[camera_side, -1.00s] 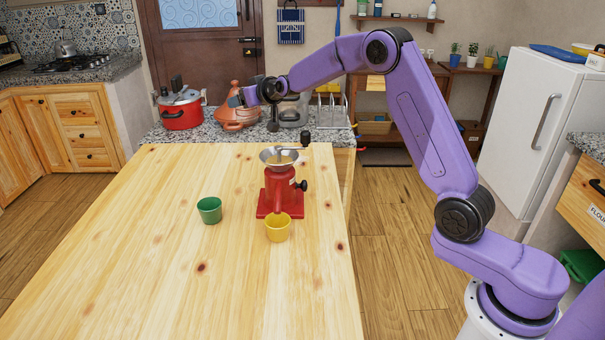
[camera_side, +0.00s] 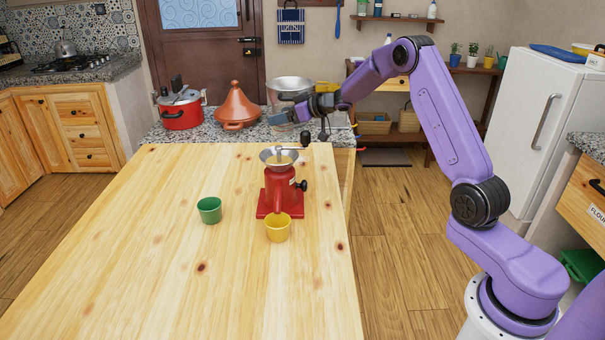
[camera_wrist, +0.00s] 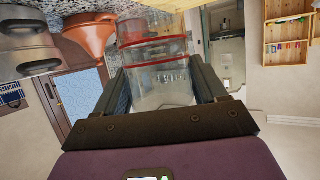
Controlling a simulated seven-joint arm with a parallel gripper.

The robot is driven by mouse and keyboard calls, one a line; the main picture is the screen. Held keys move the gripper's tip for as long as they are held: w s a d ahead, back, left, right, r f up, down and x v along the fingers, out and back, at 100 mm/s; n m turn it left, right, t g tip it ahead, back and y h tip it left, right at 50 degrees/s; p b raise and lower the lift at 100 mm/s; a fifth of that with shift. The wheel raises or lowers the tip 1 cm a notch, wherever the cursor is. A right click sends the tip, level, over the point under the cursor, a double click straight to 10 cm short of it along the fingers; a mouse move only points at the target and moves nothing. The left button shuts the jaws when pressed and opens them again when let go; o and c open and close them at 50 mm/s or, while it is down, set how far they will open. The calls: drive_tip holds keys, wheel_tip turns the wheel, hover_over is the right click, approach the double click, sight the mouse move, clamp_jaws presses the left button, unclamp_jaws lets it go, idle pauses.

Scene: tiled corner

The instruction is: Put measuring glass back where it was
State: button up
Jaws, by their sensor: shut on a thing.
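The measuring glass (camera_wrist: 163,82) is clear with red bands and printed marks. In the wrist view it sits between the two fingers of my gripper (camera_wrist: 162,70), which is shut on it. In the side view my gripper (camera_side: 298,110) is above the grey speckled counter at the back, in front of the steel pot. The glass itself is hard to make out there, and I cannot tell its gap to the counter.
On the counter (camera_side: 235,142) stand a red pot (camera_side: 181,115), a terracotta tagine (camera_side: 237,106) and a steel pot (camera_side: 291,88). The wooden table holds a red grinder (camera_side: 280,185), a green cup (camera_side: 209,211) and a yellow cup (camera_side: 278,230). The table's left and front are clear.

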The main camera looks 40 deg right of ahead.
drive_tip(key=shift+n+y, duration=0.4)
drive_tip(key=shift+y, duration=0.1)
drive_tip(key=shift+s+d+f, duration=0.6)
drive_tip(key=shift+d+f, duration=0.15)
drive_tip(key=shift+f, duration=1.55)
drive_tip(key=shift+s+d+f, duration=0.65)
drive_tip(key=shift+d+f, duration=0.1)
drive_tip(key=shift+f, duration=1.55)
drive_tip(key=shift+s+d+f, duration=0.6)
drive_tip(key=shift+d+f, duration=0.15)
drive_tip(key=shift+f, duration=1.55)
drive_tip(key=shift+f, duration=0.15)
drive_tip(key=o, duration=1.1)
drive_tip(key=shift+o, duration=0.2)
drive_tip(key=v, duration=1.2)
drive_tip(key=shift+r, duration=0.3)
